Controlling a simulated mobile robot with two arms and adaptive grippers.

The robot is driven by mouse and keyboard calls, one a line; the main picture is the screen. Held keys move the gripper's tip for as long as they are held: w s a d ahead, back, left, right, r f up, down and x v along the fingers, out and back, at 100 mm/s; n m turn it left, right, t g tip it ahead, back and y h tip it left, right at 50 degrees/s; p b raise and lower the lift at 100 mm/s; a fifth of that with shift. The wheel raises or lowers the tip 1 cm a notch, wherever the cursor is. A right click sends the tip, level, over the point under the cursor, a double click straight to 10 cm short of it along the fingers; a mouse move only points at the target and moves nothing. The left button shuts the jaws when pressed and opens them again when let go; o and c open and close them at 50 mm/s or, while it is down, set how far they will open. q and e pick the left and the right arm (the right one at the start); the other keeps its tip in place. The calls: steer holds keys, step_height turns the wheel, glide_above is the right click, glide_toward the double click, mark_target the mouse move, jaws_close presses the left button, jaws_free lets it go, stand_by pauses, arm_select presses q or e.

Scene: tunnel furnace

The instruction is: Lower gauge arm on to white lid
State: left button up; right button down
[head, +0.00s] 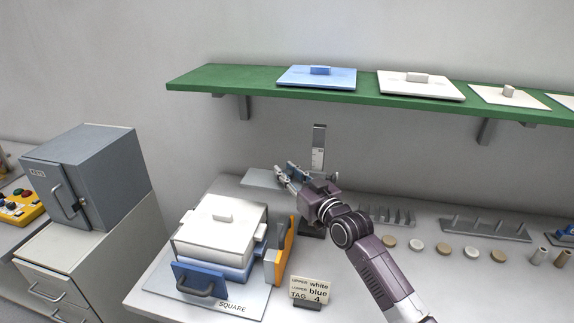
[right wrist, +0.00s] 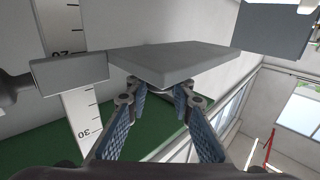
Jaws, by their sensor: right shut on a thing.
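The height gauge is a white upright scale (head: 319,150) standing behind my right gripper; its marks also show in the right wrist view (right wrist: 84,112). The gauge arm (right wrist: 175,63) is a flat grey bar reaching sideways from the scale. My right gripper (head: 283,178) is shut on the gauge arm, and its fingertips (right wrist: 158,86) meet the bar's near side. The white lid (head: 205,231) lies on the stacked white and blue square box, left of and in front of the gripper, apart from it. My left gripper is not in view.
A green shelf (head: 250,83) with several lids hangs above the gauge. A blue door with a grey handle (head: 199,281) leans in front of the box. An orange-sided block (head: 284,252) and a label card (head: 310,289) stand to its right. Racks and small discs line the right side.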

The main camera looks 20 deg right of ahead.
step_height(320, 180, down, 8)
steer(key=b, duration=0.4)
steer(key=shift+f, duration=0.2)
steer(key=c, duration=1.7)
jaws_free()
steer(key=shift+r, duration=0.1)
steer(key=shift+s, duration=0.1)
steer(key=s, duration=0.4)
steer(key=s+d, duration=0.1)
steer(key=s, duration=0.3)
steer(key=s+d, duration=0.1)
steer(key=s, duration=0.2)
steer(key=shift+s, duration=0.4)
